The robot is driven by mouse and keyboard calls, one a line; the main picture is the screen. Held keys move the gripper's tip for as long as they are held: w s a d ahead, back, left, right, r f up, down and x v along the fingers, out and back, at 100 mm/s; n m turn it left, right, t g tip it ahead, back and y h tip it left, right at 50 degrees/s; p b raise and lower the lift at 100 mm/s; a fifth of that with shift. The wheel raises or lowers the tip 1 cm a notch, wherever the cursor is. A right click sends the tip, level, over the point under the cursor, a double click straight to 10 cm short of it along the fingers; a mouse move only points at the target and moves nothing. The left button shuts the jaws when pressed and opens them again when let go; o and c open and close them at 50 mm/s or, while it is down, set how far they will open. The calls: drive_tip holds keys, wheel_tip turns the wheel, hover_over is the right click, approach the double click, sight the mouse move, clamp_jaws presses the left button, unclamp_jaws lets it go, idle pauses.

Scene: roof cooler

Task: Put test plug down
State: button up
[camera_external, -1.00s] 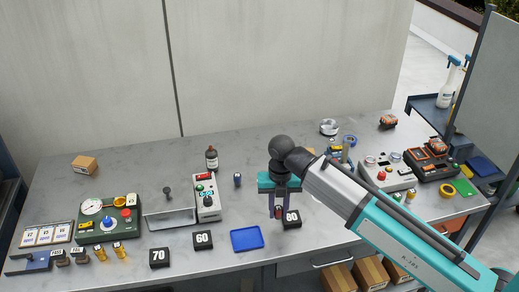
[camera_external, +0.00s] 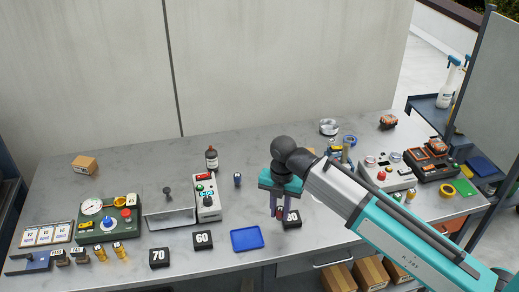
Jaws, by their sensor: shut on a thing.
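My gripper (camera_external: 278,212) points down above the front part of the bench, just left of the black block marked 80 (camera_external: 293,222). It is shut on a small reddish and dark piece, the test plug (camera_external: 279,213), which shows between the fingertips. The fingers hide most of the plug. I cannot tell whether its lower end touches the bench or the block. The blue tray (camera_external: 247,239) lies empty to the left of the gripper.
Black blocks marked 60 (camera_external: 203,241) and 70 (camera_external: 159,258) stand left of the tray. A grey meter box (camera_external: 207,197) and a small blue piece (camera_external: 238,180) stand behind. A green gauge panel (camera_external: 108,222) is at left, a grey box with red button (camera_external: 386,175) at right.

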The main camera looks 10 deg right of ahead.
drive_tip(key=shift+d+r+m, duration=0.2)
drive_tip(key=shift+m, duration=0.7)
drive_tip(key=shift+w+d+r+m, duration=0.2)
drive_tip(key=shift+d+r+m, duration=0.3)
drive_tip(key=shift+m, duration=0.6)
drive_tip(key=w+d+r+m+p, duration=0.1)
drive_tip(key=w+d+r+m, duration=0.3)
drive_tip(key=d, duration=0.4)
drive_tip(key=w+d+r+m+p, duration=0.2)
drive_tip(key=w+d+r+m, duration=0.2)
drive_tip(key=d, duration=0.5)
drive_tip(key=shift+d+r+m, duration=0.3)
drive_tip(key=shift+r+m, duration=0.4)
drive_tip(key=shift+r, duration=0.2)
drive_tip(key=shift+w, duration=0.2)
drive_tip(key=w+a+p, duration=0.1)
drive_tip(key=w, duration=0.3)
drive_tip(key=w+a+f+p, duration=0.1)
drive_tip(key=w+p, duration=0.1)
drive_tip(key=w, duration=0.3)
drive_tip(key=w+a+p, duration=0.1)
drive_tip(key=w+a, duration=0.1)
drive_tip(key=w, duration=0.3)
drive_tip(key=shift+f, duration=0.2)
